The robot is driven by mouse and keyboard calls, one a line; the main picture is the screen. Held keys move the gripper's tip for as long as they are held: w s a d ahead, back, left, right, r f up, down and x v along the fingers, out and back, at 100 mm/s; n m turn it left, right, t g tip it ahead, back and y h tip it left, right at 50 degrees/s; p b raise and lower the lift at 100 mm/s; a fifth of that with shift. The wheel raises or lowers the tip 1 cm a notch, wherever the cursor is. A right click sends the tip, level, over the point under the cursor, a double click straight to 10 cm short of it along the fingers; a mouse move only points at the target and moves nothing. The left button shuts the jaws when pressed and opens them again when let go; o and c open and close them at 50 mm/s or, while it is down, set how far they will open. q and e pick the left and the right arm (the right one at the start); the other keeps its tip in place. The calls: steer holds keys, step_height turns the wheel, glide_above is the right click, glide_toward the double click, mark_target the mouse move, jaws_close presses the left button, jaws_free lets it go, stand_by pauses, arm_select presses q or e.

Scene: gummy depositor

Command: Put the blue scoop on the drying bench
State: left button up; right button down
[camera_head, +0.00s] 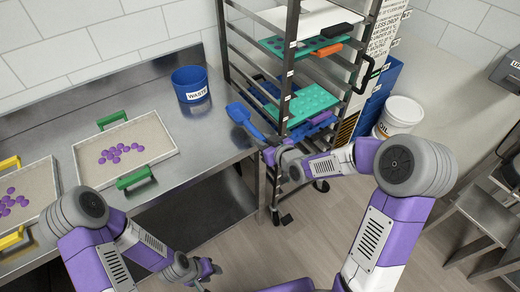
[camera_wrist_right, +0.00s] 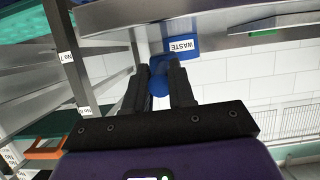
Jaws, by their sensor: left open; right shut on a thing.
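The blue scoop (camera_head: 239,114) shows in the head view at the right edge of the steel bench (camera_head: 205,135), beside the rack. My right gripper (camera_head: 270,150) is shut on its handle end; whether the scoop touches the bench cannot be told. In the right wrist view, blue of the scoop (camera_wrist_right: 158,86) shows between the fingers of my right gripper (camera_wrist_right: 161,90), which hide much of it. My left gripper (camera_head: 206,271) is open and empty, low in front of the bench.
A blue waste bin (camera_head: 190,84) stands at the bench's back; a tray of purple gummies (camera_head: 88,165) with green handles and a yellow-handled tray (camera_head: 40,178) lie left. The rack (camera_head: 226,50) with coloured trays is close to my right arm. Bare bench lies around the bin.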

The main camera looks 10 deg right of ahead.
step_height(320, 180, down, 4)
steer(key=shift+r+b, duration=0.1)
steer(key=shift+b, duration=0.3)
steer(key=c, duration=1.4)
jaws_free()
steer(key=shift+f, duration=0.25)
steer(key=o, duration=0.4)
steer(key=shift+r, duration=0.1)
steer(key=shift+o, duration=0.2)
steer(key=shift+r, duration=0.1)
